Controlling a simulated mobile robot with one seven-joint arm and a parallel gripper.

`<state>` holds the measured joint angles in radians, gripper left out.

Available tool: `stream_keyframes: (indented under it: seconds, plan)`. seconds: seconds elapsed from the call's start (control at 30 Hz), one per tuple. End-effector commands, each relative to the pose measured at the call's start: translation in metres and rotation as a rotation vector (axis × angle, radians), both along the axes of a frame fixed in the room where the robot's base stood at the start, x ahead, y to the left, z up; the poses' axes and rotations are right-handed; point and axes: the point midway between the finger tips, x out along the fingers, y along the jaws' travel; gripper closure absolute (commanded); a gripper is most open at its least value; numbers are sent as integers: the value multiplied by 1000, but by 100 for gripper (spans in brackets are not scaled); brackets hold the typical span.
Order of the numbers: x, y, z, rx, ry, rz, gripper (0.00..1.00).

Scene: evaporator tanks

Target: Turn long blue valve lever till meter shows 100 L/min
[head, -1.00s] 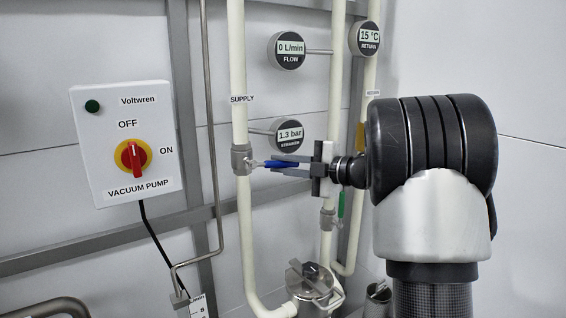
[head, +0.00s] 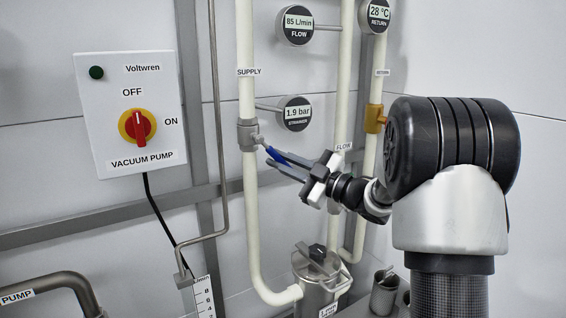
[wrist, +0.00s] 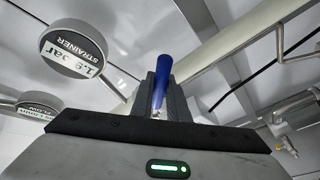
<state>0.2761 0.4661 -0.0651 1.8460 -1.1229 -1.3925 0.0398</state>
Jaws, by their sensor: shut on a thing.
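The long blue valve lever (head: 278,155) sits on the grey valve (head: 247,134) of the SUPPLY pipe in the head view. It slants down to the right from the valve. My gripper (head: 287,165) is shut on the lever, which also shows between my fingers in the wrist view (wrist: 161,82). The FLOW meter (head: 297,24) reads 85 L/min.
The STRAINER gauge (head: 295,112) reads 1.9 bar and the RETURN gauge (head: 379,14) 28 °C. A vacuum pump switch box (head: 128,110) hangs at left. A yellow valve (head: 375,118) is on the return pipe. A metal strainer pot (head: 318,280) stands below.

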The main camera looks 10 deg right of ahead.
Motion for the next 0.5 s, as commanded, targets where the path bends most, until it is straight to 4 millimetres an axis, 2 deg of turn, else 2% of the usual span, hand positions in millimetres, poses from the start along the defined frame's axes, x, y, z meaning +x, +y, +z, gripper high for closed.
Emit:
stream_keyframes:
  seconds: [0.47, 0.5]
  plan:
    - [-1, 1, -3, 13, 11, -1, 100]
    - [-1, 1, -3, 13, 11, -1, 84]
